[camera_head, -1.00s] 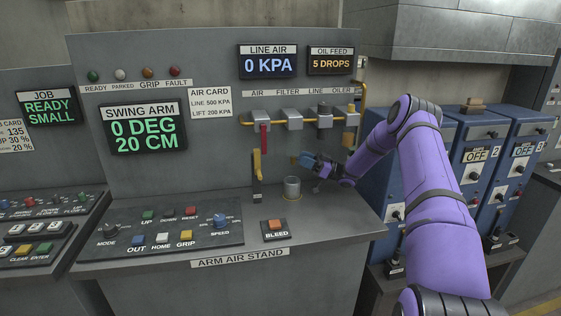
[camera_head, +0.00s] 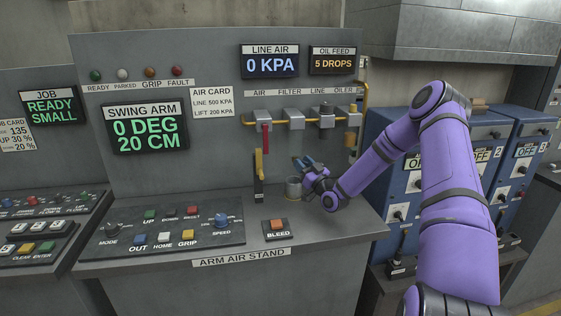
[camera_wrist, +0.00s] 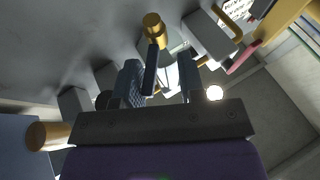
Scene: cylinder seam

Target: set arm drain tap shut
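In the wrist view, a brass fitting (camera_wrist: 152,24) with a dark flat bar (camera_wrist: 150,70) looks like the drain tap. The bar lies between my gripper's fingers (camera_wrist: 160,82) in that picture, nearer the left finger; contact cannot be told. My gripper (camera_head: 301,163) is open and points upward, just above a small metal cup (camera_head: 293,188) on the stand. The filter block (camera_head: 294,119) is above my gripper. The tap cannot be made out in the head view. The line air display (camera_head: 270,64) reads 0 KPA.
A red handle (camera_head: 265,136) hangs under the air block, with a yellow and dark upright piece (camera_head: 259,174) below it. An oiler (camera_head: 350,139) hangs at the right of the row. The bleed button (camera_head: 277,226) and control panel (camera_head: 170,232) are on the ledge.

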